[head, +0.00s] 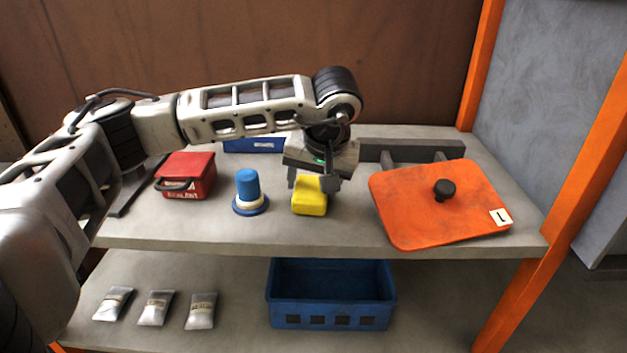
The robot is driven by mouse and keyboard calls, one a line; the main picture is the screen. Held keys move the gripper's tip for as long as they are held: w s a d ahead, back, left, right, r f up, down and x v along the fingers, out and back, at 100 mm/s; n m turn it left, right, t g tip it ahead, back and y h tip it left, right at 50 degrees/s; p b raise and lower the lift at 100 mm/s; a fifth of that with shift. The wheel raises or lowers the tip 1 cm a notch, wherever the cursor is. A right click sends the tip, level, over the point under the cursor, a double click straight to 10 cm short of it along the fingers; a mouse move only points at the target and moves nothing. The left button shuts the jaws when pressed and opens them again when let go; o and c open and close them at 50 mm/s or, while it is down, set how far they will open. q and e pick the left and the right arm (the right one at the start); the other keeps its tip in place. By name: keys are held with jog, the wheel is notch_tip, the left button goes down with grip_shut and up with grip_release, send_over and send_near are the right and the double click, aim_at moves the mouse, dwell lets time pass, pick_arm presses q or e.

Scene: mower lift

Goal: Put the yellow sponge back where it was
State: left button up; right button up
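The yellow sponge (309,198) is at the middle of the upper shelf, close to its front. My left gripper (311,184) comes down over it from above. One finger is at the sponge's left edge and the other covers part of its right side, both close against it, so the gripper looks shut on the sponge. I cannot tell whether the sponge's underside touches the shelf or hangs just above it. My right gripper is not in view.
On the upper shelf (340,236), a blue cylinder on a round base (248,190) and a red box (188,176) stand left of the sponge. An orange plate with a black knob (420,215) lies right. Below are a blue crate (331,312) and silver tubes (157,307).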

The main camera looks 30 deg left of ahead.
pick_arm(q)
jog(key=o, duration=0.3)
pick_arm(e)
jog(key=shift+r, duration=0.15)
pick_arm(q)
jog(key=shift+r, duration=0.2)
jog(key=v, duration=1.2)
jog(key=shift+f, duration=0.1)
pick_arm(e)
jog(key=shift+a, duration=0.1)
